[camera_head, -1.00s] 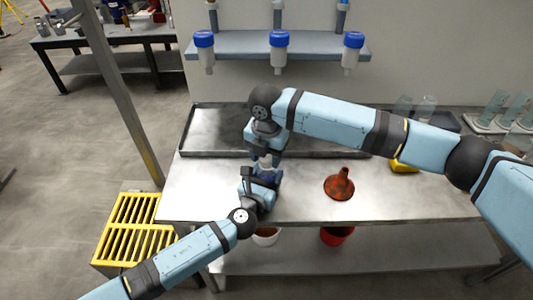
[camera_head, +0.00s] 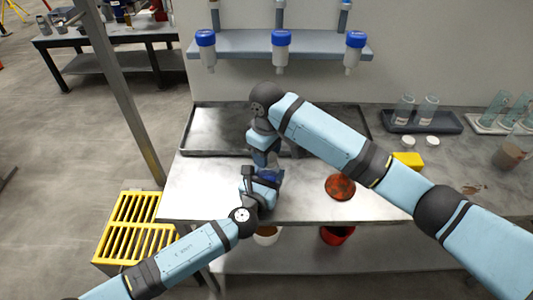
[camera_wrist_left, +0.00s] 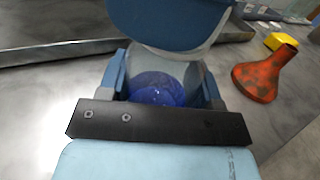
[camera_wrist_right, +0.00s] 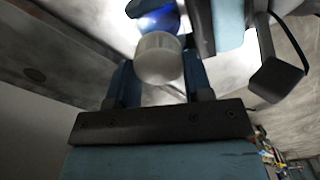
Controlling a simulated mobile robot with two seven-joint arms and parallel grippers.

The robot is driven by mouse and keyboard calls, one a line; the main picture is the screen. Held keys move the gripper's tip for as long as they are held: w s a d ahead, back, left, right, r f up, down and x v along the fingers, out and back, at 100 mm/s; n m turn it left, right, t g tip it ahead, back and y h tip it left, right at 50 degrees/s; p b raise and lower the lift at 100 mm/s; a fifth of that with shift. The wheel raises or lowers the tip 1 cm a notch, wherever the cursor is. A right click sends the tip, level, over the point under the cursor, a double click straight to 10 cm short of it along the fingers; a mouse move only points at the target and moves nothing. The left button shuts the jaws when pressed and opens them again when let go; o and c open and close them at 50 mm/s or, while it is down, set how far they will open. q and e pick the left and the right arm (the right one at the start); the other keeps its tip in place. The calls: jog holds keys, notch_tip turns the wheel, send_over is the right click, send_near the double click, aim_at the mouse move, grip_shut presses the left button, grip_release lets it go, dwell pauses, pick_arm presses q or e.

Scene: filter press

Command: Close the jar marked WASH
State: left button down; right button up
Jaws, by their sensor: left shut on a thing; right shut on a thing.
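My left gripper (camera_head: 264,176) is shut on a clear jar (camera_wrist_left: 192,78) with deep blue contents, at the middle front of the metal bench. The jar stands between the left fingers in the left wrist view (camera_wrist_left: 163,84). No marking is readable on it. My right gripper (camera_head: 263,150) is just above the left one, pointing down, and hides the jar's mouth. In the right wrist view its fingers (camera_wrist_right: 160,72) are shut on a white round lid (camera_wrist_right: 158,58). Blue shows right beyond the lid. I cannot tell whether the lid touches the jar.
A yellow block (camera_head: 408,160) lies further right. A dark tray (camera_head: 440,122) holds clear jars, with two white lids (camera_head: 432,141) before it. A wide shallow metal tray (camera_head: 210,130) lies behind.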

jog(key=m, duration=0.8)
jog(key=shift+d, duration=0.1)
jog(key=m, duration=0.5)
jog(key=shift+d, duration=0.15)
jog(key=m, duration=0.8)
jog(key=shift+d, duration=0.25)
jog(key=m, duration=0.4)
jog(key=shift+d, duration=0.1)
jog(key=m, duration=0.4)
jog(key=shift+s+m, duration=0.2)
jog(key=shift+m, duration=0.1)
jog(key=m, duration=0.3)
jog(key=o, duration=0.9)
jog(key=shift+s, duration=0.1)
